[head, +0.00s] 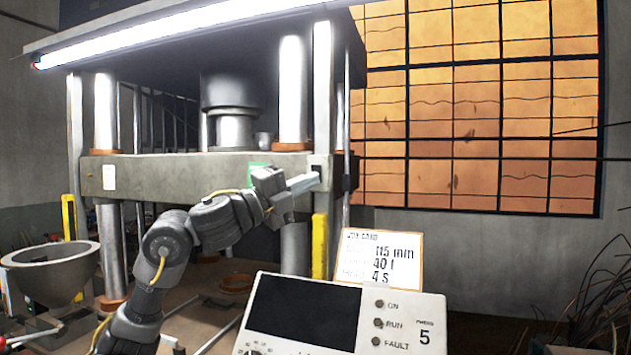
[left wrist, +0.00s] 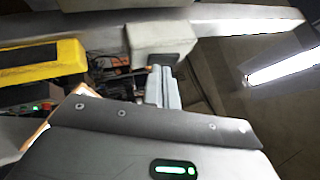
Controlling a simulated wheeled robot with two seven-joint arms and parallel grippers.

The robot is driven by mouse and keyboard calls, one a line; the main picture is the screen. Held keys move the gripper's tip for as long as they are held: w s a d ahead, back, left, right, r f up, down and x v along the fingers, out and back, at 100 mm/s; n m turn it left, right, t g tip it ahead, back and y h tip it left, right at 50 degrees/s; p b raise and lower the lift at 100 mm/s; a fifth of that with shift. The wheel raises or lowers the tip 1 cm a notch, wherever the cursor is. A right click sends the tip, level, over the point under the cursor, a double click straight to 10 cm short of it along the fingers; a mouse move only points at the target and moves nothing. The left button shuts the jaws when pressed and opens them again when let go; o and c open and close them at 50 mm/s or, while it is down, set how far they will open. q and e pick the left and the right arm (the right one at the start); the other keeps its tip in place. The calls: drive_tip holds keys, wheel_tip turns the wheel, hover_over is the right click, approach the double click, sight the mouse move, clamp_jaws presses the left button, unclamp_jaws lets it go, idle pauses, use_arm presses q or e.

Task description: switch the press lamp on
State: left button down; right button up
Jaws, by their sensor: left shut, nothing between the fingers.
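The press lamp (head: 190,30) is a long tube along the top front edge of the press, glowing bright white. It also glows in the left wrist view (left wrist: 283,67). A small switch box with a dark face (head: 319,166) sits on the press's right front post; the left wrist view shows a pale box (left wrist: 160,36) with a dark rocker. My left gripper (head: 314,180) is shut and empty, its fingertips at the switch box's lower part. In the left wrist view the fingertips (left wrist: 160,72) are just by the dark rocker; I cannot tell whether they touch. My right gripper is out of view.
A control panel (head: 400,310) with a dark screen stands in front, with a job card (head: 380,258) behind it. A yellow guard (head: 320,245) runs down the post below the switch. A grey bowl (head: 55,270) stands at left. Cables (head: 590,310) lie at right.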

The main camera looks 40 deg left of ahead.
use_arm(q)
drive_tip(key=shift+s+d+r, duration=0.1)
drive_tip(key=shift+s+d, duration=0.15)
drive_tip(key=shift+s, duration=0.5)
drive_tip(key=shift+s+d+r+p, duration=0.1)
drive_tip(key=shift+s+d, duration=0.15)
drive_tip(key=shift+s, duration=0.55)
drive_tip(key=shift+s+d+r+p, duration=0.1)
drive_tip(key=shift+s+d, duration=0.2)
drive_tip(key=shift+s, duration=0.45)
drive_tip(key=shift+s+d+r+p, duration=0.1)
drive_tip(key=shift+s+d, duration=0.15)
drive_tip(key=shift+s, duration=0.55)
